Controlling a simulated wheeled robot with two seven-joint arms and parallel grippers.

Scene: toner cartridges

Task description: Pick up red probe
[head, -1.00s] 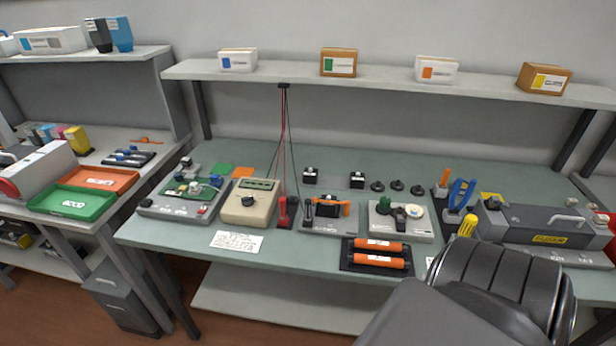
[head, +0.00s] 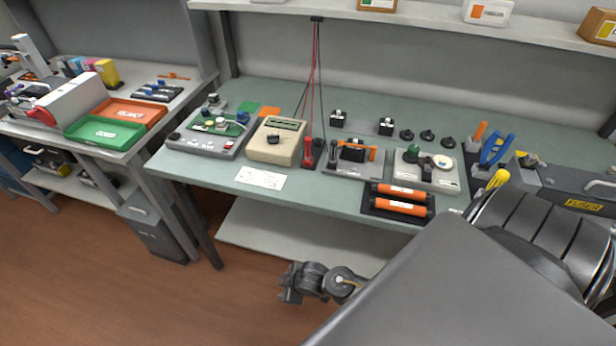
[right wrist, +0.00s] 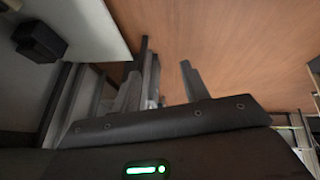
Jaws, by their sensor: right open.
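The red probe (head: 308,152) stands upright in a small dark holder on the green workbench, just right of the beige meter (head: 277,142). A red cable runs up from it to a black clip (head: 317,19) at the shelf edge. My right gripper (head: 286,284) is low in front of the bench, over the floor and well away from the probe. In the right wrist view its two fingers (right wrist: 164,66) are apart with nothing between them. The probe does not show clearly there. My left gripper is not in view.
The workbench front edge and a lower shelf (head: 270,235) lie behind my right gripper. A grey fixture (head: 350,164) stands right of the probe, with a tray of orange rollers (head: 400,198) nearer the front. A paper note (head: 261,178) lies before the meter.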

